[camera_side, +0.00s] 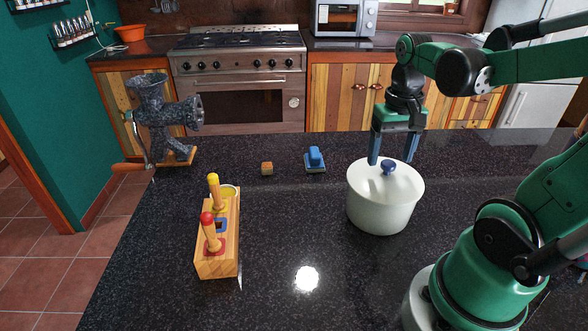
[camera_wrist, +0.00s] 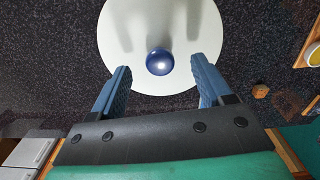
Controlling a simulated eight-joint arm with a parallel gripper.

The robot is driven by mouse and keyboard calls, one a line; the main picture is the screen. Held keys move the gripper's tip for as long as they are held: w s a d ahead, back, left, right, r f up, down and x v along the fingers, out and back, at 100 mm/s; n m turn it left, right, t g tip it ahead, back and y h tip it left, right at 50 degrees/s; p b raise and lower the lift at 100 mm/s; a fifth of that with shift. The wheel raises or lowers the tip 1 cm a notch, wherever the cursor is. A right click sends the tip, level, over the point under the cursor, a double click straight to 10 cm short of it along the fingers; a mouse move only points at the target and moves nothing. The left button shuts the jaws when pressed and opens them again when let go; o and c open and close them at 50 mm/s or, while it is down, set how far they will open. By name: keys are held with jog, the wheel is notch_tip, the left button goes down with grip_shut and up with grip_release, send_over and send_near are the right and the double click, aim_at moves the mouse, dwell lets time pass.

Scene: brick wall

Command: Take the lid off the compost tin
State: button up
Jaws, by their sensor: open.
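The compost tin (camera_side: 380,208) is a round white pot standing on the dark speckled counter, right of centre in the side view. Its white lid (camera_side: 366,177) is on top, with a round blue knob (camera_side: 388,167) in the middle. In the wrist view the lid (camera_wrist: 125,40) fills the upper middle and the knob (camera_wrist: 159,62) lies between and just beyond the fingertips. My gripper (camera_side: 393,155) points down over the tin, open and empty, its blue fingers close to the knob. The fingers (camera_wrist: 161,75) show spread apart in the wrist view. Whether a finger touches the lid is unclear.
Left of the tin stand a wooden block holder (camera_side: 218,262) with red and yellow handled pieces, a small wooden cube (camera_side: 267,169) and a blue-topped block (camera_side: 315,160). A grey grinder (camera_side: 160,115) stands at the far left. The counter (camera_side: 300,215) between holder and tin is clear.

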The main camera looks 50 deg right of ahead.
jog(key=shift+f, duration=0.75)
jog(key=shift+c, duration=0.3)
grip_shut()
jog(key=shift+r, duration=0.15)
